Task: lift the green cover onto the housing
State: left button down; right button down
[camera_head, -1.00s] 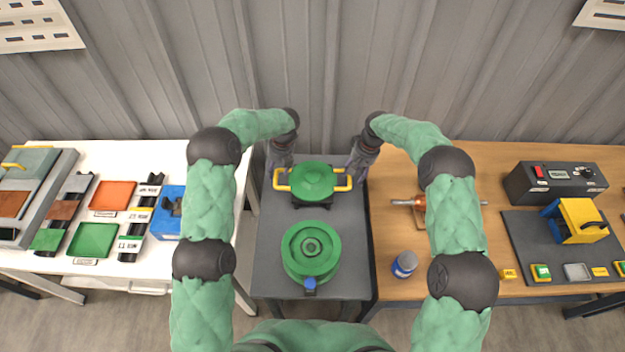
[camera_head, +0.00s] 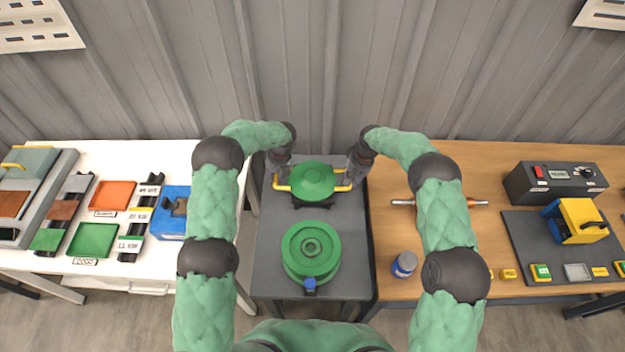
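The green cover (camera_head: 312,181) is a round disc with a yellow handle on each side. It sits on a dark stand at the far part of the grey middle table. The green housing (camera_head: 311,250) is a larger round body with a hole at its centre and a blue part (camera_head: 310,284) at its front. My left gripper (camera_head: 279,178) is at the cover's left handle. My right gripper (camera_head: 348,178) is at the cover's right handle. The fingers are small and dark, so I cannot tell whether either one is closed on its handle.
The grey table (camera_head: 268,270) is bare around the housing. On the right wooden table are a shaft (camera_head: 470,203), a blue can (camera_head: 404,265) and a dark mat with a yellow-blue device (camera_head: 578,220). The left white table (camera_head: 150,262) holds trays and a blue block (camera_head: 172,213).

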pick_arm(q)
jog(key=shift+w+r, duration=0.1)
jog(key=shift+r, duration=0.1)
pick_arm(e)
jog(key=shift+w+r, duration=0.1)
jog(key=shift+r, duration=0.1)
